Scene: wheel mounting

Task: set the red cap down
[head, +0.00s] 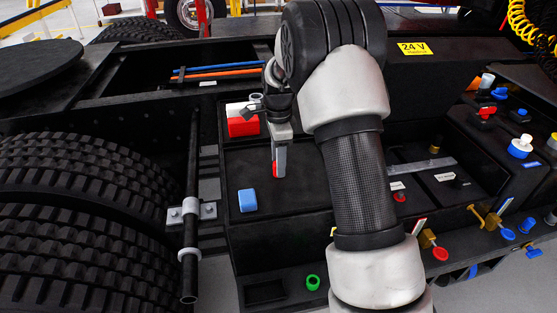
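My gripper (280,160) points down over the black box top in the middle of the head view. Its fingers are seen nearly edge-on, so their gap is hidden. A narrow strip of red (275,168) shows at the left edge of the fingertips. It may be the red cap, mostly hidden by the finger. I cannot tell whether it is gripped or touches the surface below.
A red and white block (242,127) and a blue block (247,200) sit on the box. A green ring-shaped cap (313,282) is at the front. Large tyres (80,220) fill the left. Coloured fittings (520,146) line the right. Box top between blocks is clear.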

